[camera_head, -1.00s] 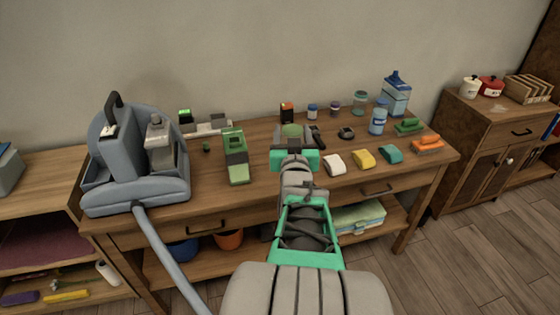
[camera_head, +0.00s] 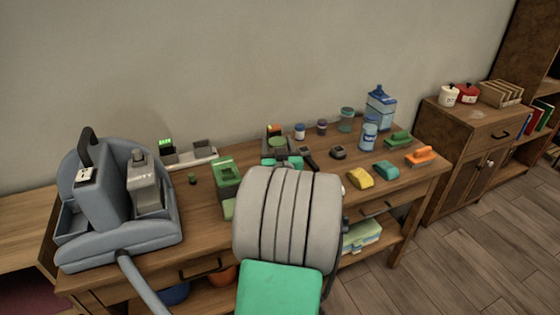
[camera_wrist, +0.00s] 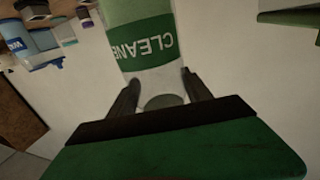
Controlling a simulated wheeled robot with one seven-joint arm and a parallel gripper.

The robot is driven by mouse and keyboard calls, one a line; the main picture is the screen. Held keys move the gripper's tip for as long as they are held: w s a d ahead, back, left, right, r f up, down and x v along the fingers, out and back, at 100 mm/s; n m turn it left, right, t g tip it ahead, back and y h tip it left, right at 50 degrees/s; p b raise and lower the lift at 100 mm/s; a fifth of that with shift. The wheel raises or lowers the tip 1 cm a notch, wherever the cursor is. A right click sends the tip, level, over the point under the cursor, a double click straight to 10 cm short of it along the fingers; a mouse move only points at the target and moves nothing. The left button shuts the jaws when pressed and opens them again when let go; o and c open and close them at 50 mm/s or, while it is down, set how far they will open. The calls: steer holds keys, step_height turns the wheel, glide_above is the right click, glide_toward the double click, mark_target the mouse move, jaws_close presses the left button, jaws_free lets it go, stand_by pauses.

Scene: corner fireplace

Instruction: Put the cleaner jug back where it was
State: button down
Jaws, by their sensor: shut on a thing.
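My gripper (camera_wrist: 160,80) is shut on the cleaner jug (camera_wrist: 150,52), a pale jug with a green label reading "CLEANER". The wrist view is turned over, so the label appears upside down. The two dark fingers lie on either side of the jug's narrow end. In the head view my arm hides most of the gripper. A round green shape (camera_head: 277,142) shows just beyond it above the workbench, possibly the jug's top. I cannot tell whether the jug touches the bench.
A grey-blue cleaning machine (camera_head: 95,240) with a hose stands at the bench's left. A green box (camera_head: 226,174) lies left of my arm.

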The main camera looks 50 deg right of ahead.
steer(key=d+f, duration=0.3)
steer(key=f, duration=0.4)
steer(key=shift+w+b, duration=0.35)
steer(key=shift+w, duration=0.05)
steer(key=shift+c, duration=2.3)
jaws_free()
steer(key=b+v, duration=0.2)
steer(key=v, duration=1)
steer(key=shift+r, duration=0.15)
